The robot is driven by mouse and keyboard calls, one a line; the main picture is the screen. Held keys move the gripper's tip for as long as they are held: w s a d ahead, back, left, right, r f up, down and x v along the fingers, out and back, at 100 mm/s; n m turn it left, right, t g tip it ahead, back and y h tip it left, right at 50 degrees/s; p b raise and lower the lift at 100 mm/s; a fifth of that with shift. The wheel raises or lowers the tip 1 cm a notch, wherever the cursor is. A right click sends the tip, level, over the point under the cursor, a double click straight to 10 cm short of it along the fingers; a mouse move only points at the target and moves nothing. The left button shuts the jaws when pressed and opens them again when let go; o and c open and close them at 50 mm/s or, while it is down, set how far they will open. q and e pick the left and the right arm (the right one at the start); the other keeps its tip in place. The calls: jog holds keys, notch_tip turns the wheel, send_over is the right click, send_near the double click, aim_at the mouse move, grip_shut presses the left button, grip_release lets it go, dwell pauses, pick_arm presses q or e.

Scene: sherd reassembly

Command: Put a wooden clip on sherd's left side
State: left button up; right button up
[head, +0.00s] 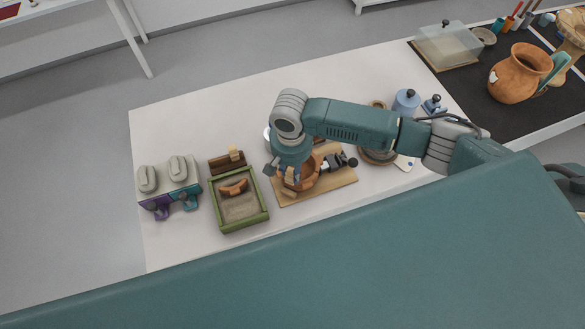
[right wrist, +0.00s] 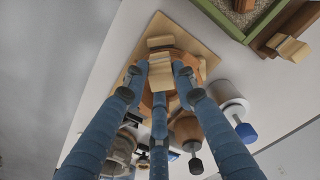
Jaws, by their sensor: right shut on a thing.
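An orange-brown clay pot (head: 309,180) stands on a light wooden board (head: 338,182); in the right wrist view my fingers partly cover it. My right gripper (head: 286,174) is low over the pot's left part, shut on a pale wooden clip (right wrist: 161,77). The clip is at the pot's rim; I cannot tell whether it grips the sherd's edge. Another pale wooden piece (right wrist: 160,41) shows just beyond it. A spare clip (head: 234,154) sits on a brown wooden rack (head: 222,165). My left gripper is out of view.
A green-framed sand tray (head: 256,216) holding a curved sherd (head: 234,187) lies left of the board. Purple and teal tools on a grey stand (head: 177,186) are farther left. Blue-lidded jars (head: 406,100) stand behind right. The table's front left is clear.

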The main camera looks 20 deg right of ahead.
jog(key=shift+f, duration=0.55)
dwell(0.6)
jog(key=o, duration=0.8)
notch_tip(320, 180, up, 2)
jog(key=p, duration=0.3)
jog(key=shift+r, duration=1.25)
